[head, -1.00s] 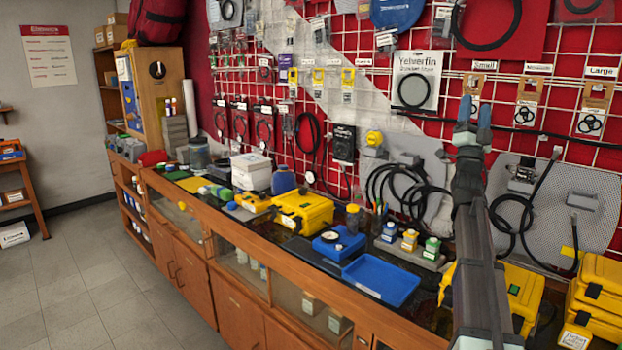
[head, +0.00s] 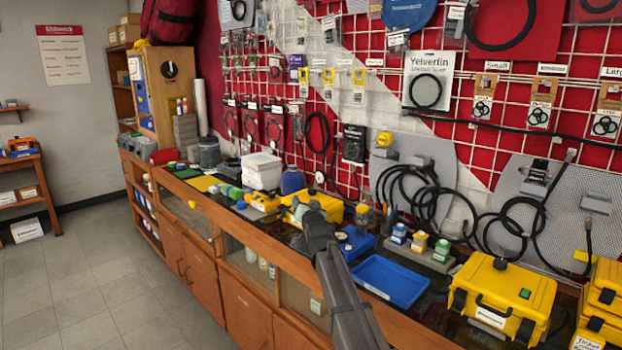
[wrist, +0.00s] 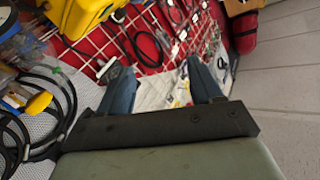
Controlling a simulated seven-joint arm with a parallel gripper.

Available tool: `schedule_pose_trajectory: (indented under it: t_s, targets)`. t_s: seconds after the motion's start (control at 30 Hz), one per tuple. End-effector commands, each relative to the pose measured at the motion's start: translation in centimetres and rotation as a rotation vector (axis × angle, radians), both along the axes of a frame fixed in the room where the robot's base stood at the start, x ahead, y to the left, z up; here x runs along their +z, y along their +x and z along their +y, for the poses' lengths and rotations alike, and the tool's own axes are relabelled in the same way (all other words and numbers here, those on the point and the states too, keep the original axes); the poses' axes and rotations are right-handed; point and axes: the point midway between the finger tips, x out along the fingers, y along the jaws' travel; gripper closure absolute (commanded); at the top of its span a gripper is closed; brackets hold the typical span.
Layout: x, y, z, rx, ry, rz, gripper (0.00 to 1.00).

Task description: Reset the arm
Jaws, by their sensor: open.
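My gripper (head: 311,211) is at the end of my dark grey arm, which reaches up from the bottom middle of the head view over the counter. In the wrist view my gripper (wrist: 157,72) shows two blue fingers spread apart with nothing between them. The red wall grid (wrist: 82,42) shows beyond the fingers. In the head view the arm's tip overlaps the yellow case (head: 325,206) and partly covers the blue device (head: 358,241) behind it. I cannot tell whether the gripper touches anything.
A blue tray (head: 390,280) lies right of my arm, with a large yellow case (head: 502,297) farther right. Small bottles (head: 420,242) stand behind the tray. Black hoses (head: 425,195) hang on the wall. Open floor (head: 95,270) lies left of the wooden counter (head: 195,258).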

Motion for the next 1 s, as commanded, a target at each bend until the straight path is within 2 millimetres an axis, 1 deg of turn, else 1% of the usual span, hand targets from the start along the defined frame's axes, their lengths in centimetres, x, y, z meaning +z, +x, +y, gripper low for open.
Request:
schedule_pose_trajectory:
  t_s: [0.03,0.07,0.1,0.17,0.2,0.27,0.3,0.37,0.4,0.47,0.5,0.6,0.7,0.8,0.93,1.0]
  targets:
    - [-2.1,-0.6,2.8,0.028,-0.025,0.051,0.35]
    - [-3.2,-1.0,4.3,0.042,-0.041,0.080,0.35]
    - [-4.7,-1.6,6.2,0.059,-0.063,0.119,0.35]
    - [-7.0,-2.6,8.9,0.087,-0.098,0.177,0.35]
    - [-8.5,-3.4,10.7,0.103,-0.122,0.215,0.35]
    - [-10.7,-4.7,13.4,0.131,-0.159,0.271,0.35]
    - [-12.2,-5.6,15.1,0.148,-0.186,0.309,0.35]
    - [-14.4,-7.2,17.6,0.175,-0.229,0.364,0.35]
    - [-15.9,-8.4,19.2,0.193,-0.258,0.401,0.35]
    - [-18.1,-10.2,21.5,0.218,-0.304,0.456,0.35]
    - [-19.4,-11.5,22.9,0.234,-0.334,0.488,0.35]
    - [-22.3,-14.3,25.6,0.267,-0.401,0.561,0.35]
    - [-24.5,-16.8,27.7,0.292,-0.460,0.617,0.35]
    - [-26.5,-19.0,29.2,0.313,-0.512,0.667,0.35]
    - [-29.3,-21.7,30.0,0.330,-0.576,0.731,0.35]
    - [-31.0,-22.8,29.6,0.334,-0.607,0.767,0.35]
